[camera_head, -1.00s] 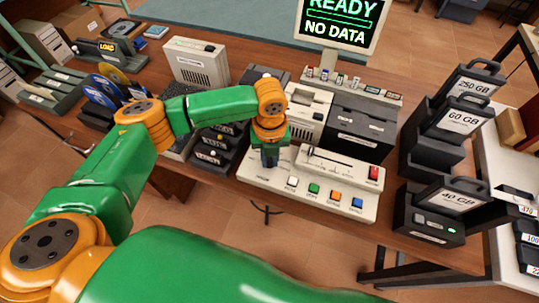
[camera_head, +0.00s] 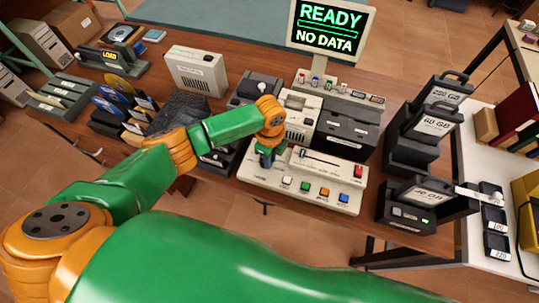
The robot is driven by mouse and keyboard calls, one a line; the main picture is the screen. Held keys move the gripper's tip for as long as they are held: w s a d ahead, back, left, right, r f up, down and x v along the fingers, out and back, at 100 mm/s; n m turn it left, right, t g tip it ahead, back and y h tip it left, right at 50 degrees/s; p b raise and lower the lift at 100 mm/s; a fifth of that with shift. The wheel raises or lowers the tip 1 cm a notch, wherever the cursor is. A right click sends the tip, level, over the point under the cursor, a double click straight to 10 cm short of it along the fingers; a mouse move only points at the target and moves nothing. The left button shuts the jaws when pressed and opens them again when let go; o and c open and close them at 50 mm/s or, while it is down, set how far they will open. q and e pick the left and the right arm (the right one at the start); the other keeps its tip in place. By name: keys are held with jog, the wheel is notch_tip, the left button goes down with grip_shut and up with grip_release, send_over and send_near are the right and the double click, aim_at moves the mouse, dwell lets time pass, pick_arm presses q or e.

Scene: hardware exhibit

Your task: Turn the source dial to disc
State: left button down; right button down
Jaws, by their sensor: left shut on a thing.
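A cream control panel (camera_head: 300,185) lies at the front of the wooden table, with white, green, orange and blue buttons, a red switch (camera_head: 358,171) and a slider (camera_head: 318,158). My left gripper (camera_head: 266,160) points down at the panel's left part. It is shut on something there. The source dial is not visible; my gripper covers that spot, so I take it to be the thing held. Its setting and labels cannot be read. My right gripper is not in view.
A monitor (camera_head: 330,30) reading "READY" and "NO DATA" stands behind the panel. Dark drive docks with labelled cartridges (camera_head: 437,123) stand to the right. Disc racks (camera_head: 115,105) and a beige box (camera_head: 196,69) stand to the left. The floor in front is clear.

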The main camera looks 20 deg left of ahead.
pick_arm(q)
jog(key=shift+w+n+p, duration=0.15)
jog(key=shift+n+p, duration=0.25)
jog(key=shift+n, duration=0.65)
jog(key=shift+w+n+p, duration=0.1)
jog(key=shift+n+p, duration=0.3)
jog(key=shift+n, duration=0.65)
jog(key=c, duration=0.8)
grip_release()
jog(key=shift+a, duration=0.15)
notch_tip(320, 180, up, 7)
jog(key=shift+r, duration=0.1)
